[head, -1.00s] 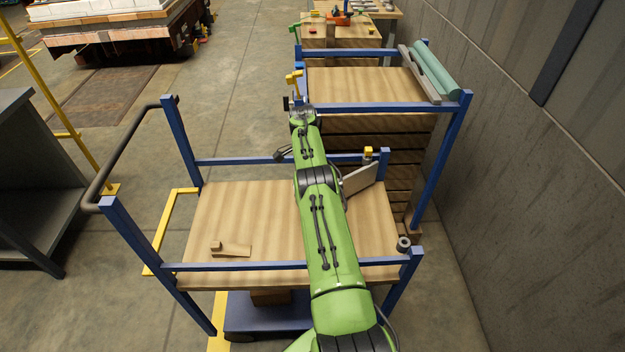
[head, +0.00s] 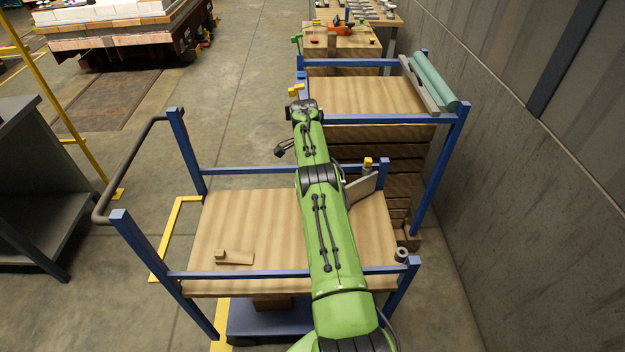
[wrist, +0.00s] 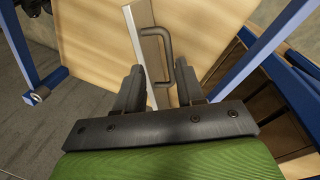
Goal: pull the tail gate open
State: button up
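The tail gate (head: 363,187) is a thin grey panel standing at a slant at the far right of the near cart's wooden deck (head: 245,215), partly hidden behind my arm. In the wrist view, a panel with a pale edge (wrist: 136,45) carries a dark bent-bar handle (wrist: 168,42). My gripper (wrist: 160,88) has its two fingers apart, with the handle's lower end between and just beyond them. I cannot tell whether either finger touches it. In the head view my gripper is mostly hidden by the arm.
A second blue cart (head: 365,95) with green tubes stands behind.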

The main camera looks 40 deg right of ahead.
notch_tip(320, 180, up, 4)
jog(key=shift+f+p, duration=0.1)
jog(key=shift+p, duration=1.1)
jog(key=shift+c, duration=0.3)
